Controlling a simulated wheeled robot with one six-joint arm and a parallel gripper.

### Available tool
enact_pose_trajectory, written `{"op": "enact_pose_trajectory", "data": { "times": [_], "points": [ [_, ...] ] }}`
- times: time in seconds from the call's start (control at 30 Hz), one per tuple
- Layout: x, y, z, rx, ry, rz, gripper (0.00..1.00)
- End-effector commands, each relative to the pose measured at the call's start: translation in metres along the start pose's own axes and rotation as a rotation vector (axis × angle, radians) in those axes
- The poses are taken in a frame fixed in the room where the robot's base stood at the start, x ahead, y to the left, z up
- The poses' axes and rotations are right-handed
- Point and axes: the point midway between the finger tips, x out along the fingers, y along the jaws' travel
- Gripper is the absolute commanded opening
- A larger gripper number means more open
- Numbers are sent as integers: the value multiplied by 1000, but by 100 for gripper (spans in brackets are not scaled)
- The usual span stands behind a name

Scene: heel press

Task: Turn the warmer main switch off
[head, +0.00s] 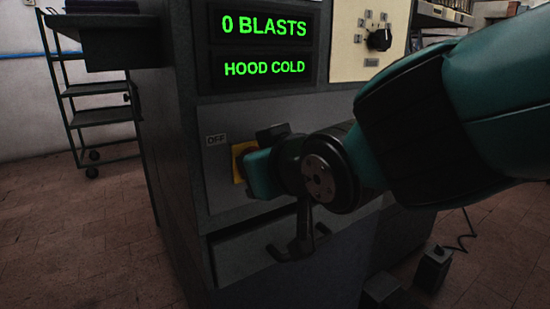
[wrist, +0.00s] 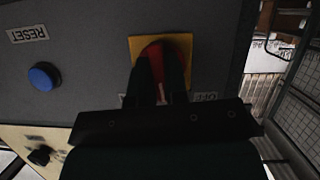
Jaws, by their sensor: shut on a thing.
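The main switch has a red handle (wrist: 156,62) on a yellow plate (wrist: 183,50), set in the grey front of the machine. In the wrist view my gripper (wrist: 159,80) is shut on the red handle, with a dark finger on each side. In the head view the yellow plate (head: 237,152) shows only at its edge, and my arm hides the handle. An OFF label (head: 216,140) sits up and left of the plate; it also shows in the wrist view (wrist: 208,97). The handle's exact angle is hard to read.
Green displays (head: 264,68) read 0 BLASTS and HOOD COLD. A cream panel with a black knob (head: 379,39) is at upper right. A drawer (head: 250,250) with a handle is below. A blue button (wrist: 44,75) near a RESET label and a shelf cart (head: 98,90) also show.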

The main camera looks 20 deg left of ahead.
Motion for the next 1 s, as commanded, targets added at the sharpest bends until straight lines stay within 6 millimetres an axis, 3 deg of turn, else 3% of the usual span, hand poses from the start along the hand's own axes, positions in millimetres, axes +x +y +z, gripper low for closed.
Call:
{"op": "enact_pose_trajectory", "data": {
  "times": [0.5, 1.0],
  "points": [
    [0, -1, 2, -427, -5, 177, 0],
    [0, 0, 2, -627, -4, 263, 0]
  ]
}}
